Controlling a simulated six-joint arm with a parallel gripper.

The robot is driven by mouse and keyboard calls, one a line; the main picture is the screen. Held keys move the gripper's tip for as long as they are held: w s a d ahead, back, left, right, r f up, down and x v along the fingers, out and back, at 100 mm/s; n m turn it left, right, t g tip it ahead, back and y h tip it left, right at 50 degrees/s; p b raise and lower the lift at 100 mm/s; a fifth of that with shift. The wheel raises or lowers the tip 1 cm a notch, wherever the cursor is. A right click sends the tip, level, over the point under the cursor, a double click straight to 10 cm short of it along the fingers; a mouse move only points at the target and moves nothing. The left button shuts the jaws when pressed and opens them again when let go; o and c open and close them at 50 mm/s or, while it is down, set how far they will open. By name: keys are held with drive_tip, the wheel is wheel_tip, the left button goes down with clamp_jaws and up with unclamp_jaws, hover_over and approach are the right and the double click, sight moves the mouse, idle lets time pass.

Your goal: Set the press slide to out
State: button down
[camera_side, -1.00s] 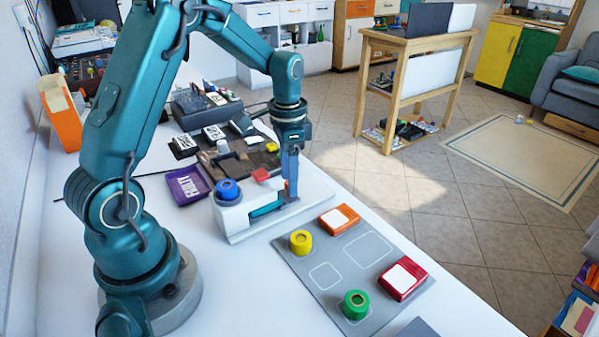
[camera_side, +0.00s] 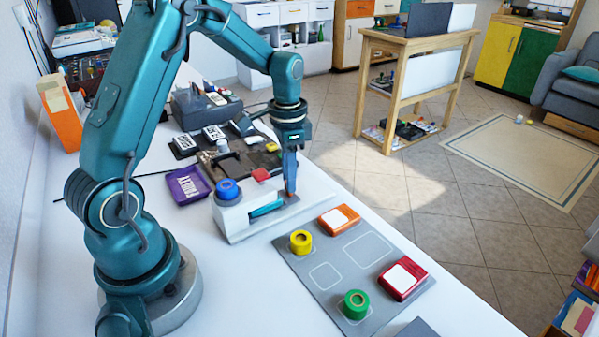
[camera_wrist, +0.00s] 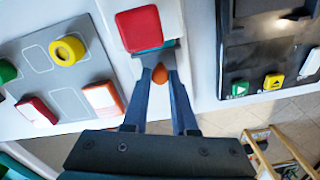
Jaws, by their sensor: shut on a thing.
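The press (camera_side: 232,219) is a white block on a pale base, with a blue round knob (camera_side: 228,189) on top. A red pad (camera_side: 261,175) sits beside the knob; it is large in the wrist view (camera_wrist: 139,27). A teal slide bar (camera_side: 266,208) runs along the press toward my gripper. My gripper (camera_side: 289,189) points down at the far right end of the press. In the wrist view its fingers (camera_wrist: 160,74) are closed around an orange knob (camera_wrist: 160,73), beside the red pad. The fingers partly hide the knob in the side view.
A grey mat (camera_side: 325,296) in front holds yellow (camera_side: 301,242) and green (camera_side: 356,304) round pieces, and orange (camera_side: 339,219) and red (camera_side: 403,279) blocks. A purple tray (camera_side: 187,185) and a dark panel (camera_side: 247,159) stand behind the press. The table's edge is to the right.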

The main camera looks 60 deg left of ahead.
drive_tip(key=shift+w, duration=0.1)
idle(0.8)
drive_tip(key=shift+w, duration=3.95)
drive_tip(key=c, duration=0.7)
unclamp_jaws()
drive_tip(key=shift+r, duration=0.1)
drive_tip(key=shift+r, duration=2.5)
